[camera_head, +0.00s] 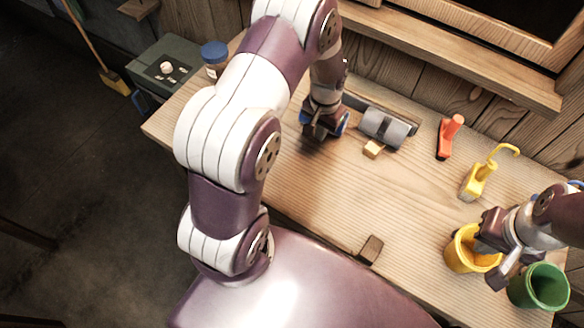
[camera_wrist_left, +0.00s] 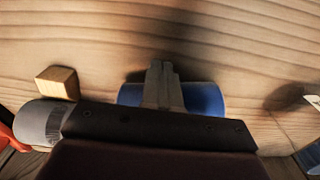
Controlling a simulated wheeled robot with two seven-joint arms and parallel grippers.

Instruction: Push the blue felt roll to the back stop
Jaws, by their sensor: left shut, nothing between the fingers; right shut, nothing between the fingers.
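My right gripper (camera_head: 488,246) is shut and empty over the yellow bucket (camera_head: 457,257).
An orange tool (camera_head: 449,136), a yellow hooked tool (camera_head: 480,178) and a green bucket (camera_head: 541,289) are further right. The middle front of the bench is mostly clear.

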